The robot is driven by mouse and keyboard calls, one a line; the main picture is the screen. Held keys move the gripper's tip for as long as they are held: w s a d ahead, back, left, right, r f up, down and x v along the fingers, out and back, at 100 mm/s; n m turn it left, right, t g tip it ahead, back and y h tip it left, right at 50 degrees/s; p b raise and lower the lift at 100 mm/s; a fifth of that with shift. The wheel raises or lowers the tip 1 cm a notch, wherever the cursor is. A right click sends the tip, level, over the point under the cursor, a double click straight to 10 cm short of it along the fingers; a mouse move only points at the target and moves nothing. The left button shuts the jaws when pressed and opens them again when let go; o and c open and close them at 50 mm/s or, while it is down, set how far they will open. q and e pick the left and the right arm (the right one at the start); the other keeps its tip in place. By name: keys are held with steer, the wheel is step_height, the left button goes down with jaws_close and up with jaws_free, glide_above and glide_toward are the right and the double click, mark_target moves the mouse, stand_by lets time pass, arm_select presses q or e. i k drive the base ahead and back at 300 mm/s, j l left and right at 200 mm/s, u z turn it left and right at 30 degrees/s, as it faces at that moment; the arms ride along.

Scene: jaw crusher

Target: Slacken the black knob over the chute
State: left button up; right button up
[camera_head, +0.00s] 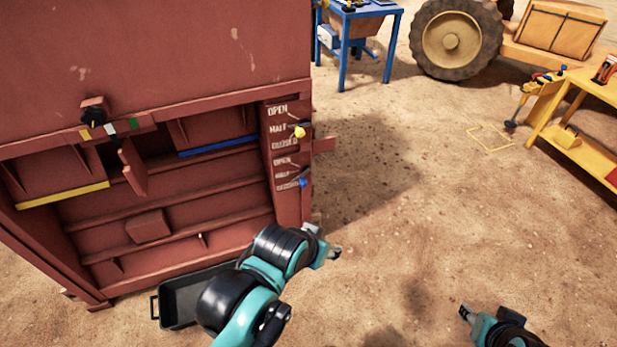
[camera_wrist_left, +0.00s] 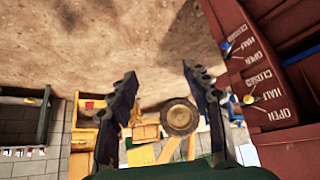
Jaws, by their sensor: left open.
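The black knob (camera_head: 93,115) sits on the upper front of the red crusher (camera_head: 190,60), at the left in the head view. Yellow, white and green marks lie on the ledge beside and below it. My left gripper (camera_head: 331,249) is well to the right of the knob and lower, in front of the crusher's right edge. In the left wrist view its two fingers (camera_wrist_left: 163,85) are spread with nothing between them. The knob is not visible in that view. My right gripper (camera_head: 466,314) is low at the right, over bare ground, too small to judge its jaws.
A yellow-tipped lever (camera_head: 299,132) and a blue-tipped lever (camera_head: 303,183) stand on the crusher's labelled right panel. A black tray (camera_head: 165,308) lies on the ground below, partly behind my left arm. A yellow bench (camera_head: 590,140) and blue table (camera_head: 370,14) are farther off. Sandy ground between is open.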

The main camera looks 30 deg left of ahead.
mark_target(94, 118)
steer(key=k+l+u, duration=0.1)
steer(key=u, duration=2.05)
steer(key=k+j, duration=0.05)
steer(key=j, duration=0.1)
